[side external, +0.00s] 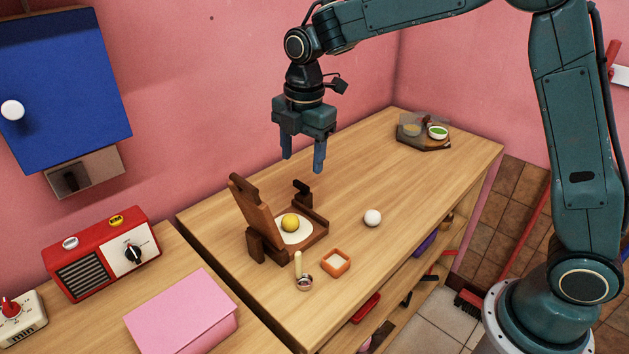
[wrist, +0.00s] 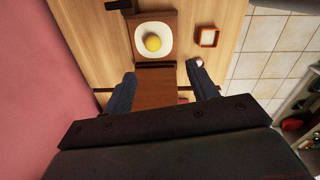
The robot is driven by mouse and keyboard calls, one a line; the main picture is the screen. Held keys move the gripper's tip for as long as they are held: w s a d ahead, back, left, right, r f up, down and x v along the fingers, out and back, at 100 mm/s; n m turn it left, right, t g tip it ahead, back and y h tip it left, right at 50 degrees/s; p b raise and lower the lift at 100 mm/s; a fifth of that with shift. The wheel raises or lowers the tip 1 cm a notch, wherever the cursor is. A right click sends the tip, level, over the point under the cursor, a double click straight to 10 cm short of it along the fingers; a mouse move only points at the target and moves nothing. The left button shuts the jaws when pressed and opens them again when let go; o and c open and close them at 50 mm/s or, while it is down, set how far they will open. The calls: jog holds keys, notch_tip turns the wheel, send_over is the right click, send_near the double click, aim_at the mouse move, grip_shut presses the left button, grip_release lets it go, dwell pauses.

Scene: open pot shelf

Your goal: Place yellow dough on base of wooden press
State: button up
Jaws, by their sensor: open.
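The wooden press (side external: 258,215) stands on the wooden table with its lid raised and tilted back. The yellow dough (side external: 290,222) is a round ball on a flat white sheet (side external: 303,236) on the base of the press. In the wrist view, the dough (wrist: 153,43) sits near the middle of the sheet (wrist: 140,33), and the lid (wrist: 160,90) lies below it in the picture. My gripper (side external: 302,163) is open and empty, pointing down, well above the press and apart from the dough. In the wrist view, its fingers (wrist: 162,72) are spread on either side of the lid.
A white ball (side external: 372,217) lies right of the press. An orange square dish (side external: 335,263) and a small ladle (side external: 303,280) lie in front. A dark tray (side external: 424,142) with bowls stands at the far corner. A red radio (side external: 100,255) and pink box (side external: 182,312) are left.

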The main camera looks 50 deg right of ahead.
jog(key=s+d+r+m+t, duration=0.1)
jog(key=s+d+r+m, duration=0.2)
jog(key=s+r+m, duration=0.3)
jog(key=s+d+m+t, duration=0.2)
jog(key=s+m, duration=0.5)
jog(key=s, duration=0.4)
jog(key=s+d+r+m+t, duration=0.1)
jog(key=s+d+m+t, duration=0.1)
jog(key=s+m, duration=0.4)
jog(key=s+d, duration=0.1)
jog(key=s, duration=0.4)
jog(key=shift+s+r+m, duration=0.25)
jog(key=shift+s+m, duration=0.15)
